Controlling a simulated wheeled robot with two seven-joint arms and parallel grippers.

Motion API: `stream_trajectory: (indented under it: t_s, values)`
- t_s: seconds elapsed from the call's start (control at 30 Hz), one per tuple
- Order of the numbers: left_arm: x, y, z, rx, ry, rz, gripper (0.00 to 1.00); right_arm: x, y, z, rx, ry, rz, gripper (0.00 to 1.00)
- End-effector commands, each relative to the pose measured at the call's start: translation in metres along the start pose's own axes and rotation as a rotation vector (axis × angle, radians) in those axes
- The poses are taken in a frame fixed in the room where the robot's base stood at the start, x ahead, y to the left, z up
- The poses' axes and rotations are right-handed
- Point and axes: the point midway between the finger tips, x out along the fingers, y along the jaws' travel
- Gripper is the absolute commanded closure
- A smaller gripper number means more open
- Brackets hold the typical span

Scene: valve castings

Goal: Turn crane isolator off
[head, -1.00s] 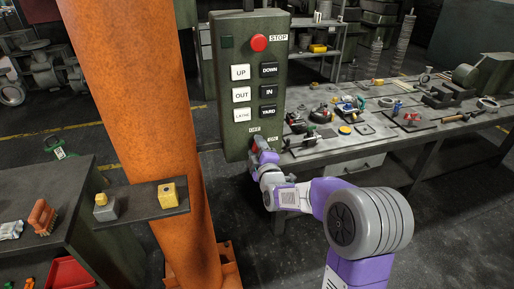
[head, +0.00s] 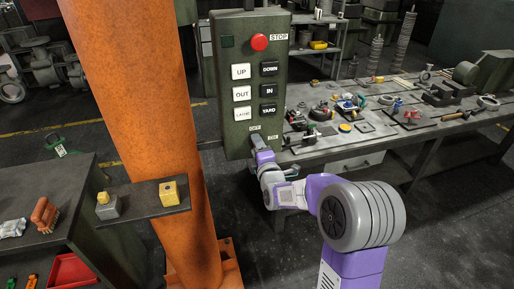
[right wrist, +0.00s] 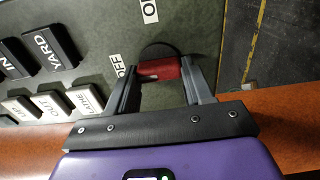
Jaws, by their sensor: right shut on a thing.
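The crane control box (head: 243,75) is a tall green panel by the orange column. Its isolator is at the bottom, below the OFF label (head: 254,130) and ON label (head: 273,136). In the right wrist view the isolator's red handle (right wrist: 159,70) lies between the two grey fingers, beside a dark round hub (right wrist: 158,50). The OFF label (right wrist: 117,65) is close to the left finger; the ON label (right wrist: 148,10) is farther up. My right gripper (head: 257,143) is shut on the red handle and mostly hides it in the head view. My left gripper is not in view.
The panel has a red STOP button (head: 260,42) and several black and white push buttons above the isolator. The orange column (head: 135,110) stands close at left with a small shelf (head: 145,198). A cluttered workbench (head: 390,135) is behind my right arm.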

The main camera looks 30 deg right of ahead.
Motion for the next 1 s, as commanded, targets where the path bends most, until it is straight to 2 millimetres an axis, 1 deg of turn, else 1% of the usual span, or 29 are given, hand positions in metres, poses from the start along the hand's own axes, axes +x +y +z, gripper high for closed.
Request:
stream_trajectory:
  t_s: [0.17,0.2,0.33,0.67,0.77,1.0]
  values:
    - [0.000,0.000,0.000,0.000,0.000,0.000,1.00,0.000,-0.001,0.000,-0.004,0.001,-0.003,0.79]
    - [0.000,0.000,0.000,0.000,0.000,0.000,1.00,0.000,-0.001,0.000,-0.004,0.001,-0.003,0.43]
    - [0.000,0.000,0.000,0.000,0.000,0.000,1.00,0.000,-0.001,0.000,-0.003,0.000,-0.002,0.23]
    - [-0.001,0.000,0.000,0.000,0.000,0.000,1.00,-0.003,0.000,0.000,0.000,0.000,-0.001,0.23]
    - [-0.002,0.001,0.000,0.000,0.000,0.000,1.00,-0.012,0.001,0.000,0.001,0.000,-0.001,0.23]
    - [-0.008,0.003,0.000,0.000,0.000,0.000,1.00,-0.049,0.001,0.001,0.002,0.000,-0.001,0.23]
